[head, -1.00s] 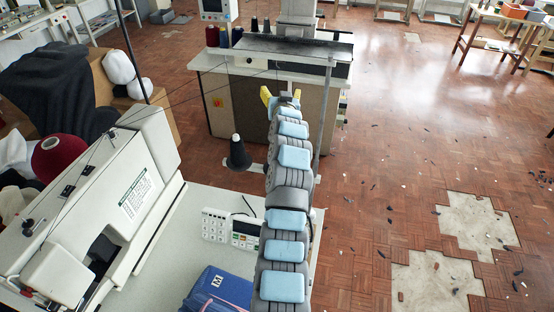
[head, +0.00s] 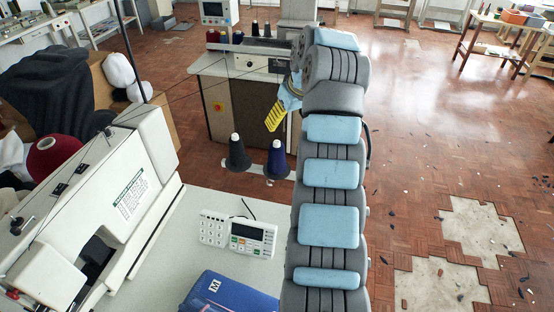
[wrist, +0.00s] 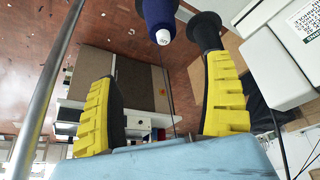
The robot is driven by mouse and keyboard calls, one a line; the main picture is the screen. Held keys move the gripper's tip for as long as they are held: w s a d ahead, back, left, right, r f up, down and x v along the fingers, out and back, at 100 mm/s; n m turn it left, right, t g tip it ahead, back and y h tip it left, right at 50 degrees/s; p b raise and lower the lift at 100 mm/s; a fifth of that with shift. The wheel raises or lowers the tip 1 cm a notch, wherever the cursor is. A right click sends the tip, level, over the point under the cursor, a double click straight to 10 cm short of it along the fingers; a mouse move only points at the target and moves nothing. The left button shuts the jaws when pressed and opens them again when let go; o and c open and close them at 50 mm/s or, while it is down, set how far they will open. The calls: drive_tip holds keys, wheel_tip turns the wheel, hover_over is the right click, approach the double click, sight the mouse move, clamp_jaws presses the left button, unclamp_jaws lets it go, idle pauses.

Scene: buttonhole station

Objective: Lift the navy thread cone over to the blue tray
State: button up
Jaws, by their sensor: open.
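The navy thread cone (head: 278,160) stands upright on the thread stand at the table's far edge, just right of a black cone (head: 238,153). My gripper (head: 275,117) is above and slightly beyond the cone in the head view, with one yellow finger showing. In the wrist view my gripper (wrist: 163,60) is open and empty. A blue container marked M (head: 215,291), perhaps the tray, is cut off at the bottom edge.
The black cone also shows close to the right finger in the wrist view (wrist: 205,30). A white sewing machine (head: 100,220) stands left, a keypad unit (head: 238,233) lies on the table. A thin metal pole (wrist: 50,80) runs along the left in the wrist view.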

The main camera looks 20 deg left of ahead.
sight(279, 142)
drive_tip(key=x, duration=1.1)
drive_tip(key=shift+f, duration=0.35)
drive_tip(key=shift+a+f, duration=0.2)
drive_tip(key=shift+f, duration=0.7)
drive_tip(key=shift+a+f, duration=0.2)
drive_tip(key=shift+f, duration=0.75)
drive_tip(key=shift+x, duration=1)
drive_tip(key=shift+w, duration=0.1)
drive_tip(key=c, duration=1.3)
